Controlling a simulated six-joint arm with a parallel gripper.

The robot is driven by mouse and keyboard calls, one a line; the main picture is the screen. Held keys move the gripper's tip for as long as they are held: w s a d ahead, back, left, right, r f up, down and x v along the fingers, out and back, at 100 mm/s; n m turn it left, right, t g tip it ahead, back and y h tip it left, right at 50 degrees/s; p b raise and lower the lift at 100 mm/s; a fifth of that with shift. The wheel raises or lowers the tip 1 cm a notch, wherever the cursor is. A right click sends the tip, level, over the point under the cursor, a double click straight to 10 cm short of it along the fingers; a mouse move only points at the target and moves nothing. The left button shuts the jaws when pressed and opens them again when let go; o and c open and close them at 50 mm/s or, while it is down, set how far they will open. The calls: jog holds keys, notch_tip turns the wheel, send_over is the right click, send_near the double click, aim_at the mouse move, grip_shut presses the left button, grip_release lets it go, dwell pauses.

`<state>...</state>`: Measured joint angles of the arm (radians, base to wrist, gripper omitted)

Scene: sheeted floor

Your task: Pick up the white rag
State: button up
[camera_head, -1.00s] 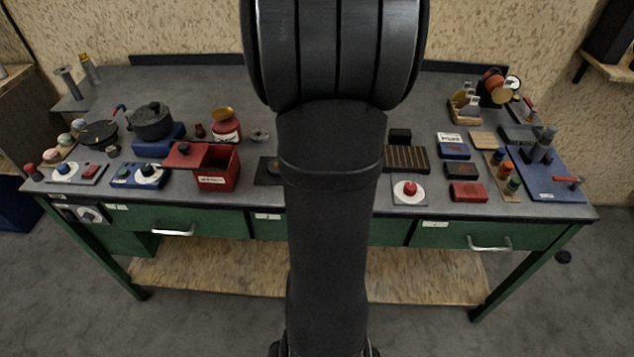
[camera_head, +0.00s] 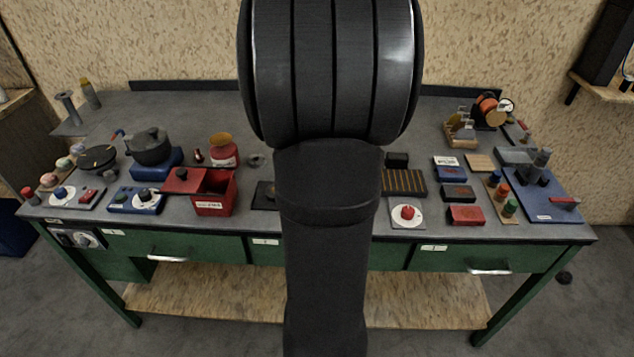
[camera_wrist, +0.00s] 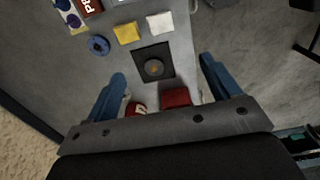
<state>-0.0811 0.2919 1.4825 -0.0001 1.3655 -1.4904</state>
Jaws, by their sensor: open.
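In the wrist view, a small flat white square that looks like the white rag (camera_wrist: 160,22) lies on the grey bench top at the upper middle, near the bench edge. A yellow square (camera_wrist: 127,32) lies just left of it, apart from it. My gripper (camera_wrist: 163,68) is open, with its two blue fingers wide apart and nothing held between them. The white square lies beyond the fingertips, not between them. In the head view my arm covers the middle of the bench, and neither the rag nor my gripper shows.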

jog(key=f, duration=1.6)
jog(key=shift+d+f, duration=0.25)
jog(key=shift+f, duration=0.1)
jog(key=shift+a+f, duration=0.15)
jog(key=shift+f, duration=1.2)
jog(key=shift+a+f, duration=0.15)
jog(key=shift+f, duration=1.15)
jog(key=c, duration=1.1)
jog(key=shift+r, duration=0.6)
notch_tip(320, 180, up, 3)
jog(key=shift+f, duration=0.1)
jog(key=s+d+r, duration=0.1)
jog(key=d+r, duration=0.1)
jog(key=d, duration=0.1)
jog(key=s+d+r, duration=0.2)
jog(key=d, duration=0.2)
jog(key=s+d+r, duration=0.2)
jog(key=d+r, duration=0.1)
jog(key=shift+s+d, duration=0.15)
jog(key=shift+d, duration=0.1)
